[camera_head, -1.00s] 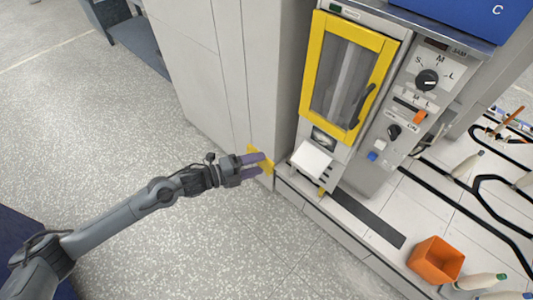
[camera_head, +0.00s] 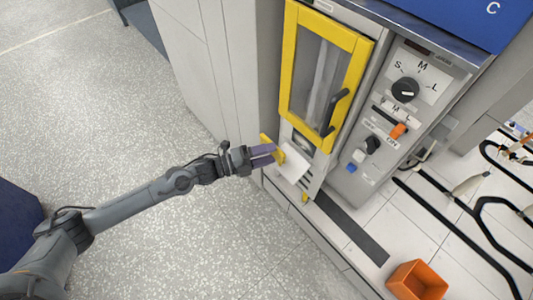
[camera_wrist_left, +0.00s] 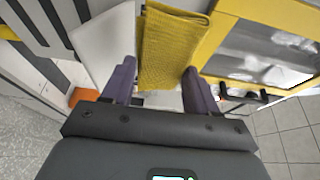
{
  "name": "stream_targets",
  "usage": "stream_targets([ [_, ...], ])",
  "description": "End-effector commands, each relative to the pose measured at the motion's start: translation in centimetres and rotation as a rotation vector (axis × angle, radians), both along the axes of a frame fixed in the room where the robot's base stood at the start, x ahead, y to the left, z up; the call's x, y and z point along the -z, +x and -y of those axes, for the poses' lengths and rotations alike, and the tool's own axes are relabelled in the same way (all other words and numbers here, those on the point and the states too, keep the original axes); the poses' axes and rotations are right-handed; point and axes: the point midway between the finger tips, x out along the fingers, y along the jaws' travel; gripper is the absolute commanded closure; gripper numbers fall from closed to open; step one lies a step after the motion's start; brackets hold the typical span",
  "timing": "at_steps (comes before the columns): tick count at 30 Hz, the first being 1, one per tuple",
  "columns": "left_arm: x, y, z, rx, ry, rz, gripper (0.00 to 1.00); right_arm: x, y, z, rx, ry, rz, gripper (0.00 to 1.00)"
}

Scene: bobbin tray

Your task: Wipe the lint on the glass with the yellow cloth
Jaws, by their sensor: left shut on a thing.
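The yellow cloth (camera_head: 279,156) is held between the purple fingers of my left gripper (camera_head: 265,153). In the left wrist view the cloth (camera_wrist_left: 170,48) hangs flat beyond the fingertips, beside the yellow door frame. The glass (camera_head: 318,80) sits in that yellow-framed door, up and to the right of the gripper in the head view. Pale smudgy patches, perhaps lint, show on the glass (camera_wrist_left: 265,52) in the wrist view. The cloth appears apart from the glass. My right gripper is in neither view.
A white sloping plate (camera_head: 293,166) is just right of the cloth, below the door. A black door handle (camera_head: 335,109) stands out at the glass's right side. A control panel with a black knob (camera_head: 405,89) is further right. An orange bin (camera_head: 417,281) stands lower right.

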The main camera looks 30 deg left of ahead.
Motion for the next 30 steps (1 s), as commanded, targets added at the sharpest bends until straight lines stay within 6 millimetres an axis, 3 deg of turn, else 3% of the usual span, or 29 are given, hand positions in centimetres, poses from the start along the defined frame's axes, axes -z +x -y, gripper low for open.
stream_targets([
  [8,0.1,1.1,0.4,0.000,-0.001,0.003,0.66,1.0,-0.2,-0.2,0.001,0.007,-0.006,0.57],
  [18,0.2,3.8,1.7,0.000,-0.001,0.003,0.66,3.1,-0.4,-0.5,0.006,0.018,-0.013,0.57],
  [30,0.0,5.5,2.4,0.000,0.000,0.000,0.66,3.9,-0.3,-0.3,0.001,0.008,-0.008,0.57],
])
